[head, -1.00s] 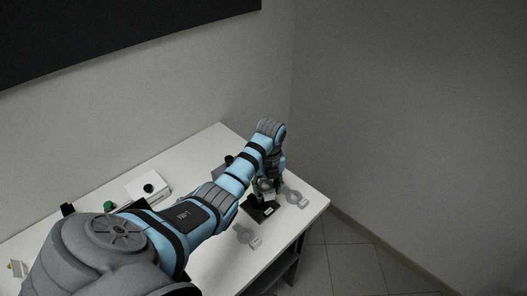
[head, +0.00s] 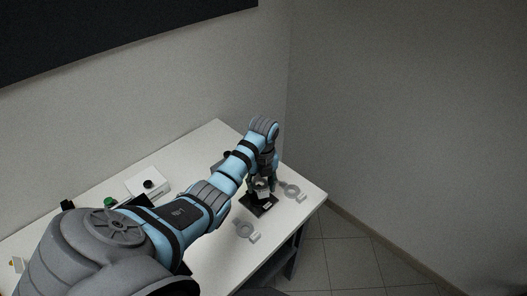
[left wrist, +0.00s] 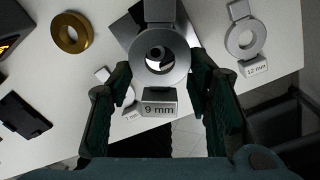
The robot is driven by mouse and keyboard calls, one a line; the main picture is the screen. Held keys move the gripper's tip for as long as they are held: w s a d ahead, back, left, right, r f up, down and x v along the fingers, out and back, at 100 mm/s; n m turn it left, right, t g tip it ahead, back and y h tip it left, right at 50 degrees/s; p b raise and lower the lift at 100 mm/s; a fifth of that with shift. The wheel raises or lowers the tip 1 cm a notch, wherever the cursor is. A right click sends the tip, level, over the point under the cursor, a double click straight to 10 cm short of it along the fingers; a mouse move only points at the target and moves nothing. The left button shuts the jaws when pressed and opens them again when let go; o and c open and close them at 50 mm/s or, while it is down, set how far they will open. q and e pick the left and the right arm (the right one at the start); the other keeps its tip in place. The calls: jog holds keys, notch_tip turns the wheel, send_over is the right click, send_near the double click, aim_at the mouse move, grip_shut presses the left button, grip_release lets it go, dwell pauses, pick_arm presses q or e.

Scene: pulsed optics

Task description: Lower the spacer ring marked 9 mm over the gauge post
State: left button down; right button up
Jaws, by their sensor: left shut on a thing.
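My left gripper (head: 262,186) is over the dark base plate (head: 270,207) on the table. In the left wrist view its fingers (left wrist: 162,78) are shut on the grey spacer ring (left wrist: 180,68), whose tag block (left wrist: 158,103) reads 9 mm. The dark plate (left wrist: 118,30) shows behind the ring. A round dark and bright shape, apparently the gauge post (left wrist: 157,52), shows through the ring's hole, somewhat off its centre. I cannot tell how high the ring is above the post, or whether the post enters it. My right gripper is not in view.
The 12 mm ring (left wrist: 232,41) lies right of the plate, also in the head view (head: 291,190). Another grey ring (head: 244,230) lies near the front edge. A brass ring (left wrist: 72,40) lies left. A wall is behind.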

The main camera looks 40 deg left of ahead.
pick_arm(q)
jog(key=shift+s+a+p, duration=0.1)
jog(key=shift+s+p, duration=0.2)
jog(key=shift+s, duration=0.15)
jog(key=shift+f, duration=0.1)
jog(key=shift+f+b, duration=0.65)
jog(key=shift+f, duration=0.75)
jog(key=shift+w+p, duration=0.1)
jog(key=shift+p, duration=0.2)
